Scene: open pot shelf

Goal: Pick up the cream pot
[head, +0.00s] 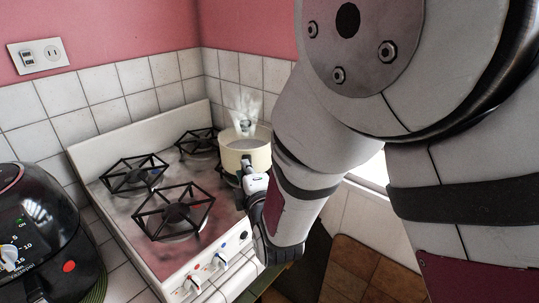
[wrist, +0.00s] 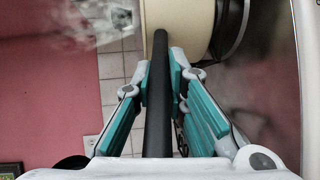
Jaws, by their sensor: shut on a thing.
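The cream pot (head: 250,156) is at the back right of the stove, over a burner, upright, with pale steam above it. I cannot tell whether its base touches the grate. Its black handle (wrist: 158,110) runs between my fingers in the wrist view, and the cream side of the pot (wrist: 182,14) shows at the top. My gripper (head: 249,174) is at the front of the pot in the head view. In the wrist view my gripper (wrist: 160,72) has its teal-padded fingers closed on both sides of the handle. My arm hides part of the pot's right side.
The white stove (head: 130,238) has several black burner grates, with a bare one (head: 175,211) at the front. Knobs line its front edge. A black appliance (head: 38,235) stands at the left. Tiled walls close off the back. My arm fills the right side.

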